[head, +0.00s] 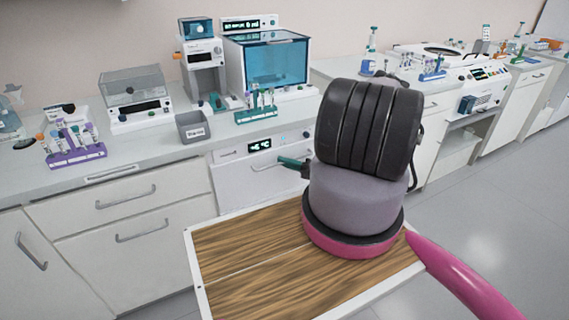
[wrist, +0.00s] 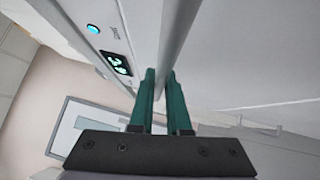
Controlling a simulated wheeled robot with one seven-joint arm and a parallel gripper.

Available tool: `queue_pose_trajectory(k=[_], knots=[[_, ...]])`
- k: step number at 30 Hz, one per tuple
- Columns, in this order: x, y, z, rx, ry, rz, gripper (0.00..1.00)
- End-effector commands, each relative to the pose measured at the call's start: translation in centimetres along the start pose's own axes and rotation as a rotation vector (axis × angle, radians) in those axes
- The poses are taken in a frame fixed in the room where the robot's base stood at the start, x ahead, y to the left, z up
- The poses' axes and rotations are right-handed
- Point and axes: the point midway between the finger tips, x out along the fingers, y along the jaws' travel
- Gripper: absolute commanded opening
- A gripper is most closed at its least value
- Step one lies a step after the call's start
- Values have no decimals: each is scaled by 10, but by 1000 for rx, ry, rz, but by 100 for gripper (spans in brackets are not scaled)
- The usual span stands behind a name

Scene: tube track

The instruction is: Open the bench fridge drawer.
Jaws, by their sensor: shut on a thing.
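The bench fridge drawer (head: 240,188) is a white front under the counter, below a panel with a small lit display (head: 260,145). It looks about level with the neighbouring cabinet fronts, and no gap shows. My gripper (head: 293,162) is at the upper part of this front; my arm hides its right side. In the wrist view, the teal fingers of my gripper (wrist: 161,73) are closed around the long grey bar handle (wrist: 182,35). The lit display (wrist: 116,63) and a blue light (wrist: 93,29) are to the left of the handle.
White drawers (head: 125,200) flank the fridge on the left. On the counter above are a grey bin (head: 193,127), a teal tube rack (head: 257,114), a purple tube rack (head: 75,150) and a blue-windowed device (head: 275,62). Grey floor (head: 500,190) is clear at right.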

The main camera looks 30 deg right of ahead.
Motion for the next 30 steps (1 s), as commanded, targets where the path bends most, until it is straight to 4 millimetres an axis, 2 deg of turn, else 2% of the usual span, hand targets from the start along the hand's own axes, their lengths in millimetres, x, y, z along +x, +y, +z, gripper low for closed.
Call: queue_pose_trajectory(k=[19,23,30], knots=[[-6,0,-5,2,0,-3,0],[-19,4,-18,4,-2,-3,0],[-65,17,-64,5,-4,-4,0]])
